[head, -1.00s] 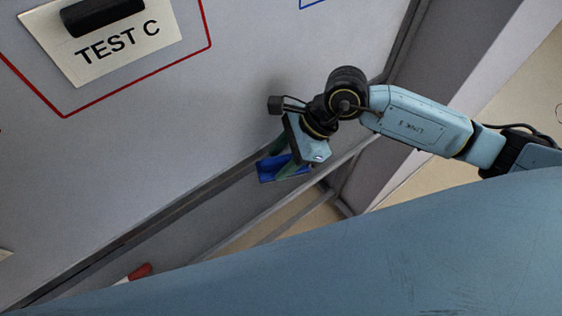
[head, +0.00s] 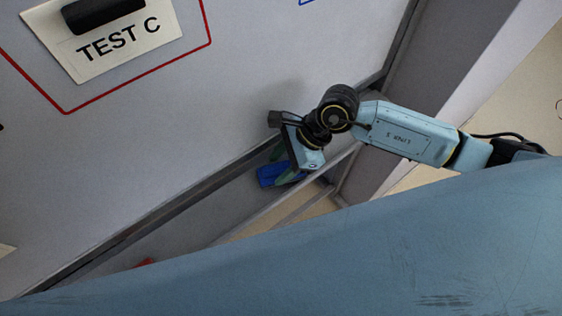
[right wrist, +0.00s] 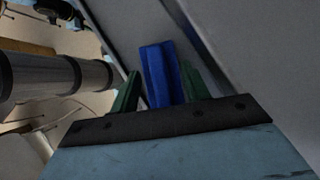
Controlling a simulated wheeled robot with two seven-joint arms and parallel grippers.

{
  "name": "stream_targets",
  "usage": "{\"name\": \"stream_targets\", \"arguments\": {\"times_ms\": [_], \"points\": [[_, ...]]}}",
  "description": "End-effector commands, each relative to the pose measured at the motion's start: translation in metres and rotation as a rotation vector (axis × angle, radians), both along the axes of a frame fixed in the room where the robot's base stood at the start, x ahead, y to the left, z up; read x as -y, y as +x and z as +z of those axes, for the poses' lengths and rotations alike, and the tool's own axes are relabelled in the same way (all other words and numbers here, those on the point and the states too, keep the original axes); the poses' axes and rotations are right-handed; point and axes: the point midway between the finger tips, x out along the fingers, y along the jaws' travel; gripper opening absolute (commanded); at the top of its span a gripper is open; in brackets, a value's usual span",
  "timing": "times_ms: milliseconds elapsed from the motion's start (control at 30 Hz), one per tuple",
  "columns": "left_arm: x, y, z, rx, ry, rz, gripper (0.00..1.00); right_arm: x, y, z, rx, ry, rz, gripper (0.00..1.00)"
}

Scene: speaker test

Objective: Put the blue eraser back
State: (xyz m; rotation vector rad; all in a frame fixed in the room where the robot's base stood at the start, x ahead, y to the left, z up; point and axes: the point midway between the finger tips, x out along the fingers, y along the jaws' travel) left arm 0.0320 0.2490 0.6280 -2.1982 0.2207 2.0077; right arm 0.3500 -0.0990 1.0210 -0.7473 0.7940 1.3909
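The blue eraser (head: 268,176) lies in the grey tray (head: 195,223) along the bottom of the whiteboard. My right gripper (head: 282,164) is just over it, pointing down into the tray. In the right wrist view the eraser (right wrist: 158,75) shows between the green fingertips (right wrist: 160,88). A gap shows beside the left finger; the right finger is very near or touching the eraser. The fingers look open around it. My left gripper is not in view.
The whiteboard (head: 200,110) carries a "TEST C" card (head: 135,50) with a black object (head: 103,12) at its top. A red object (head: 146,262) shows in the tray, mostly hidden by my own blue body part. A grey rail (head: 262,215) runs along the tray's front.

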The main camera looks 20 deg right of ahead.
Motion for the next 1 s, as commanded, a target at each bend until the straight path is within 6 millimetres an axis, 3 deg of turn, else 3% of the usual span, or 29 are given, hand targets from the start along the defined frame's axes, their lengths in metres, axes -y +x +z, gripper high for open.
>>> {"name": "stream_targets", "arguments": {"times_ms": [33, 133, 567, 1000], "points": [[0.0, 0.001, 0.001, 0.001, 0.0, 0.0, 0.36, 0.0, 0.0, 0.001, 0.0, 0.0, 0.0, 0.54], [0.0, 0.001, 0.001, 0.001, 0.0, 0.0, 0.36, 0.0, 0.0, 0.001, 0.0, 0.0, 0.0, 0.66], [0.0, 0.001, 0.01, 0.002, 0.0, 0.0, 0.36, 0.0, 0.0, 0.009, -0.001, 0.0, -0.001, 0.66], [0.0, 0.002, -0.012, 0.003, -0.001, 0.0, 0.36, 0.05, -0.001, 0.082, 0.004, -0.003, -0.001, 0.66]]}}
